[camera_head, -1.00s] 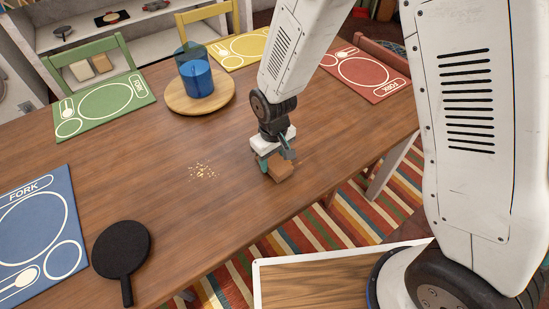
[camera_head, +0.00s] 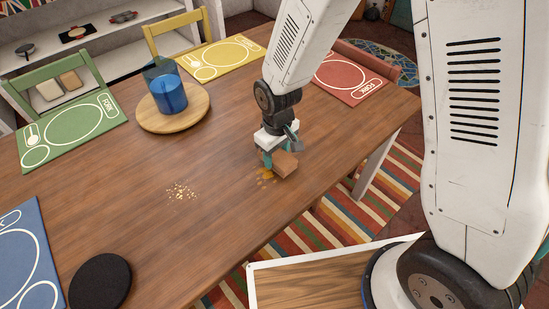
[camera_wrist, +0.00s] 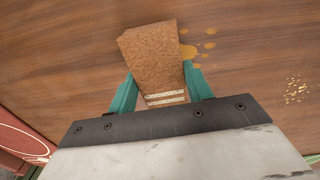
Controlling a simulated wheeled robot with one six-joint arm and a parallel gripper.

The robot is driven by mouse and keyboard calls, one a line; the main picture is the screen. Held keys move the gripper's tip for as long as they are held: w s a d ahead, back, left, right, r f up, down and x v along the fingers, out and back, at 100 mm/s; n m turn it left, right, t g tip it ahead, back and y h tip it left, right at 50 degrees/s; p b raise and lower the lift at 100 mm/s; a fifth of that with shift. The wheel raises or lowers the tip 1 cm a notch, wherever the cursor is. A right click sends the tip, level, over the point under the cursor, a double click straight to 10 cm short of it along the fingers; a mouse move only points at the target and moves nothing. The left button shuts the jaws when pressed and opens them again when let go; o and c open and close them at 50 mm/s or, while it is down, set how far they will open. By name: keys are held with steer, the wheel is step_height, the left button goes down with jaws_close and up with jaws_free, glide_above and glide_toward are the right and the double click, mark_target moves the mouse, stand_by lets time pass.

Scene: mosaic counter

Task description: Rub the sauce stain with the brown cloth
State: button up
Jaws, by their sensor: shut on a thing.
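My gripper (camera_head: 280,154) is shut on the brown cloth (camera_head: 286,164), a folded block low over the table near its front edge. In the wrist view the cloth (camera_wrist: 153,58) sits between the teal fingers of my gripper (camera_wrist: 160,90), with pale stripes at its near end. The sauce stain (camera_head: 264,178) is a group of yellow-orange spots just left of the cloth. In the wrist view the stain (camera_wrist: 188,51) shows at the cloth's right edge, partly hidden by it. I cannot tell whether the cloth touches the tabletop.
Crumbs (camera_head: 181,191) lie left of the stain on the wooden table (camera_head: 130,185). A blue pitcher (camera_head: 169,92) stands on a round wooden board (camera_head: 200,104). A black round object (camera_head: 100,282) lies at the front left. Green (camera_head: 70,130), yellow (camera_head: 220,60), red (camera_head: 352,78) and blue (camera_head: 22,262) placemats line the edges.

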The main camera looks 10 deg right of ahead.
mark_target(276, 155)
steer(key=shift+a+r, duration=0.15)
steer(key=shift+r, duration=2.85)
